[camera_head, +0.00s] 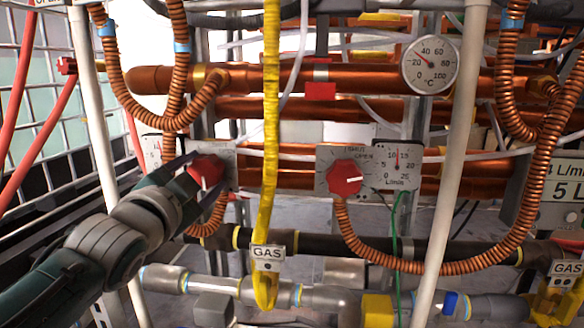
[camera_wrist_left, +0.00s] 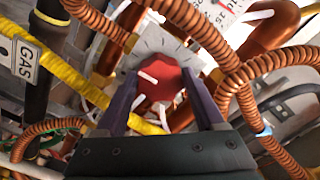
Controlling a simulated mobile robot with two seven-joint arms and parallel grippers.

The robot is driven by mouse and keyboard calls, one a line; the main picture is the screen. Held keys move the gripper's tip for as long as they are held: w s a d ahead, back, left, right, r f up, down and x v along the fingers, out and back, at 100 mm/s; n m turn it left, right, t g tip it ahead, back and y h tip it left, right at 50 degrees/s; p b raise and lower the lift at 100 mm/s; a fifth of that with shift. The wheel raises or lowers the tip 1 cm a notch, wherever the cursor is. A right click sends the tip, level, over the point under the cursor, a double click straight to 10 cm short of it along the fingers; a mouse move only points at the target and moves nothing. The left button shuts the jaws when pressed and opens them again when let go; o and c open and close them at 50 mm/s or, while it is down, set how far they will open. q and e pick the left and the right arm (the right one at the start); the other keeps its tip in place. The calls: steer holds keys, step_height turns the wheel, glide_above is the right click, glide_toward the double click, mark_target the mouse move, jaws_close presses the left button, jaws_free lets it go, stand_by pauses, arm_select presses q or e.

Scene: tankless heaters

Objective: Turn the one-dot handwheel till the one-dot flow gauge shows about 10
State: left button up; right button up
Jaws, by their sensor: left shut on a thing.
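A red handwheel (camera_head: 206,172) with a white pointer mark sits on a grey plate at centre left; it also shows in the left wrist view (camera_wrist_left: 160,80). My left gripper (camera_head: 196,172) is shut on this handwheel, one finger on either side in the left wrist view (camera_wrist_left: 160,88). A flow gauge (camera_head: 152,150) beside it is mostly hidden behind my gripper; part of its dial shows in the left wrist view (camera_wrist_left: 228,12), its reading unclear. A second red handwheel (camera_head: 345,178) stands beside another flow gauge (camera_head: 397,165), whose needle points nearly straight up, between 10 and 15. I cannot make out dot marks.
A yellow gas hose (camera_head: 270,130) hangs just right of the gripped wheel. Coiled copper hoses (camera_head: 400,262) and white upright pipes (camera_head: 455,150) cross in front. A temperature gauge (camera_head: 430,64) sits above. A wire grid (camera_head: 50,90) is at left.

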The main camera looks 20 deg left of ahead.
stand_by(0.5)
arm_select(q)
steer(key=o, duration=1.1)
steer(key=shift+s+d+r, duration=0.1)
steer(key=shift+s, duration=0.15)
steer(key=p+v, duration=0.4)
steer(key=v, duration=0.5)
steer(key=shift+s, duration=0.25)
